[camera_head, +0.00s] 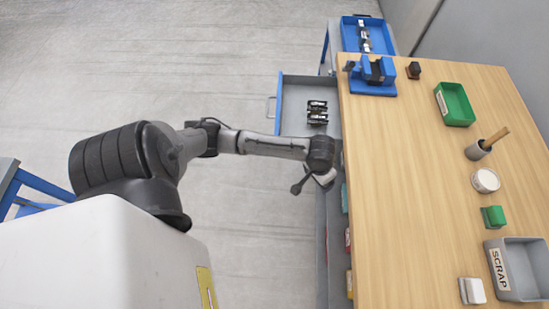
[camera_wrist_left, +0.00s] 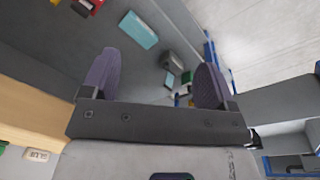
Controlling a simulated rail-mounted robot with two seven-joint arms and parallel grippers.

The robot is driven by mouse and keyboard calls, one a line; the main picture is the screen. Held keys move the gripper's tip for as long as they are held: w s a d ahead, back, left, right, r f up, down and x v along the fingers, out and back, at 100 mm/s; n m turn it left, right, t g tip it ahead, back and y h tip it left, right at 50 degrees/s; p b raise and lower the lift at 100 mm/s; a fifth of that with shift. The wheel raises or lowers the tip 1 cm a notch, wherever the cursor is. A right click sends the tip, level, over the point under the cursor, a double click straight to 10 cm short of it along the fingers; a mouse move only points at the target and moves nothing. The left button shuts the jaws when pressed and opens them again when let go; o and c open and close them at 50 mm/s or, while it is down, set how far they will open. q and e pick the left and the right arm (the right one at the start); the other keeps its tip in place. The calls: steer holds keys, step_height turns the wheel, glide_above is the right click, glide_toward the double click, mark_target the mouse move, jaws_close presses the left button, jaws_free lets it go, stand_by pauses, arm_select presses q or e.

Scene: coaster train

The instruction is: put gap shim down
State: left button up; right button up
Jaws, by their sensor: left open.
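My left gripper (camera_wrist_left: 156,80) is open in the left wrist view, with its two dark ridged fingers wide apart and nothing held between them. In the head view the same gripper (camera_head: 326,178) is low at the left edge of the workbench, mostly hidden under my wrist. Beyond the fingers, the wrist view shows a grey surface with a teal box (camera_wrist_left: 138,30), a grey block (camera_wrist_left: 172,62) and small dark and green pieces (camera_wrist_left: 186,80). I cannot tell which of these, if any, is the gap shim. My right gripper is not in view.
An open drawer (camera_head: 290,105) with black parts (camera_head: 317,112) juts out left. The bench's middle is clear.

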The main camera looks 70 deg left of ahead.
arm_select(q)
steer(key=s+d+m+t, duration=0.2)
steer(key=s+d+m, duration=0.2)
steer(key=s+d, duration=0.6)
steer(key=s+a+r+m, duration=0.1)
steer(key=s+a+r, duration=0.1)
steer(key=s, duration=0.5)
steer(key=shift+s+r+y, duration=0.3)
steer(key=shift+r, duration=0.4)
